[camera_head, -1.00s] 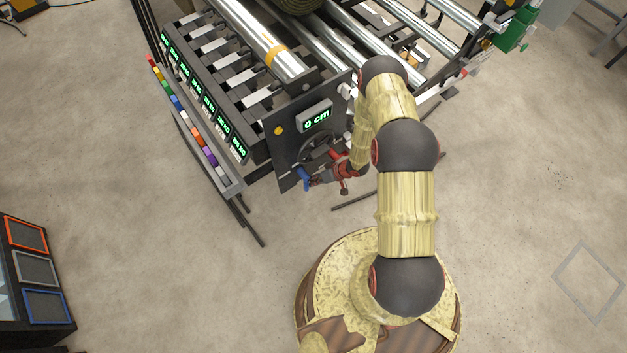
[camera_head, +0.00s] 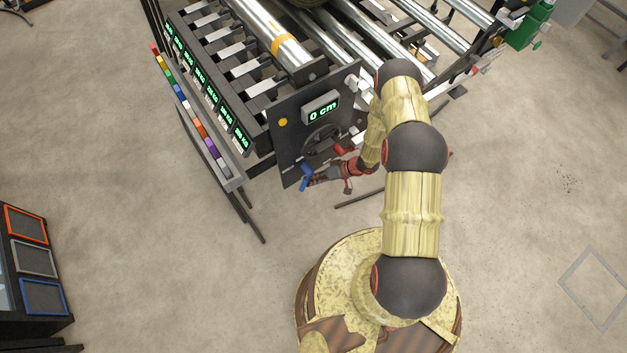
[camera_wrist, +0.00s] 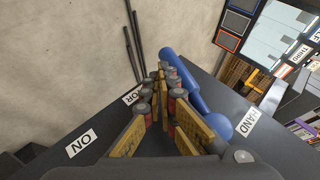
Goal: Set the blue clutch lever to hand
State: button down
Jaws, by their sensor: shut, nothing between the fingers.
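The blue clutch lever (camera_head: 306,178) is at the lower edge of the dark control panel (camera_head: 290,150). In the wrist view the lever (camera_wrist: 200,88) is a long blue bar with a rounded end at the top. Its lower end is beside the HAND label (camera_wrist: 249,123). The MOTOR label (camera_wrist: 133,94) is partly hidden on the other side of my fingers. My gripper (camera_head: 313,180) is shut and empty. In the wrist view its fingertips (camera_wrist: 162,70) are close along the lever's left side; I cannot tell whether they touch.
A black handwheel (camera_head: 322,140) and a red handle (camera_head: 344,150) are close to my wrist. Open floor (camera_head: 180,270) lies in front.

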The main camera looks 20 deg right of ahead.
aim_at(304, 185)
jog(key=a+m+y+b, duration=0.1)
jog(key=y+b, duration=0.1)
jog(key=s+a+y+b, duration=0.1)
jog(key=a+y+b, duration=0.1)
jog(key=y+b, duration=0.1)
jog(key=shift+a+r+m, duration=0.15)
jog(key=shift+m, duration=0.25)
jog(key=shift+s+a+r+b, duration=0.2)
jog(key=shift+a+r+b, duration=0.35)
jog(key=shift+a, duration=0.1)
jog(key=shift+a+r, duration=0.1)
jog(key=shift+a, duration=0.05)
jog(key=shift+s, duration=0.1)
